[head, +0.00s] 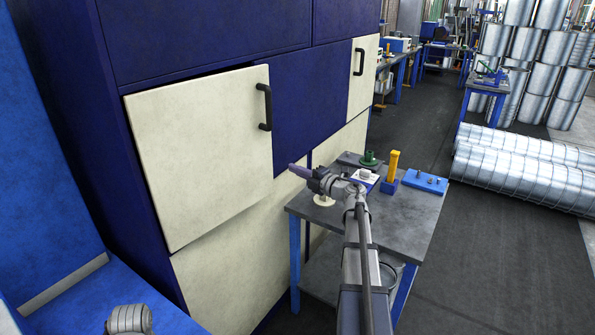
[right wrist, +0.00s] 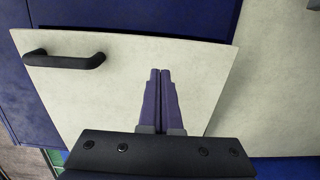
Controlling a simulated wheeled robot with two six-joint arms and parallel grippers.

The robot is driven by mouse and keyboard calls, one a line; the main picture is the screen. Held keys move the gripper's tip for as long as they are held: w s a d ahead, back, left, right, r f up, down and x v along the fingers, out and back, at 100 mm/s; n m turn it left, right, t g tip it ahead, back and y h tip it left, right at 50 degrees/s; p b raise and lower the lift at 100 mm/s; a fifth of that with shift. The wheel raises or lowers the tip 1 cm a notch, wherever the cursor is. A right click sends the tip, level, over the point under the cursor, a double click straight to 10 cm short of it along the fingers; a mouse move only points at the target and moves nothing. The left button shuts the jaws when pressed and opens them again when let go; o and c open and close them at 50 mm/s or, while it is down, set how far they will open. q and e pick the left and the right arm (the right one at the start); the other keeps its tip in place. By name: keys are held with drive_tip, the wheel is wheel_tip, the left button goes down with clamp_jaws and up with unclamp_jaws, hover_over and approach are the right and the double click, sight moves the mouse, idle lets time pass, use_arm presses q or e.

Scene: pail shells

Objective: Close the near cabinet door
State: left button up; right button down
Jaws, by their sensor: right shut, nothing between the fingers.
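The near cabinet door (head: 195,165) is a cream panel with a black bar handle (head: 264,107) near its upper right edge. It stands slightly ajar: a dark gap shows along its top and its handle side juts out from the cabinet. My right gripper (head: 294,167) is shut and empty, its purple fingers pointing left, just right of the door's lower handle-side edge. In the right wrist view the shut fingers (right wrist: 160,84) lie in front of the door (right wrist: 112,92), with the handle (right wrist: 64,60) to their left. I cannot tell whether they touch it. My left gripper is not in view.
A grey worktable (head: 415,205) with a yellow-handled tool (head: 392,165) and small fixtures stands under my right arm. The far cream door (head: 362,75) looks flush with the dark blue cabinet. Shiny metal cylinders (head: 525,172) lie on the right; dark floor is clear between.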

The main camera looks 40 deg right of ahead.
sight(268, 156)
drive_tip(key=x, duration=1)
drive_tip(key=shift+w, duration=0.1)
drive_tip(key=shift+w, duration=0.1)
drive_tip(key=w, duration=0.1)
drive_tip(key=w+n+y, duration=0.1)
drive_tip(key=w, duration=0.1)
drive_tip(key=w+y, duration=0.1)
drive_tip(key=w, duration=0.1)
drive_tip(key=shift+a+g, duration=0.3)
drive_tip(key=shift+a, duration=0.05)
drive_tip(key=shift+s+a, duration=0.15)
drive_tip(key=shift+s, duration=0.15)
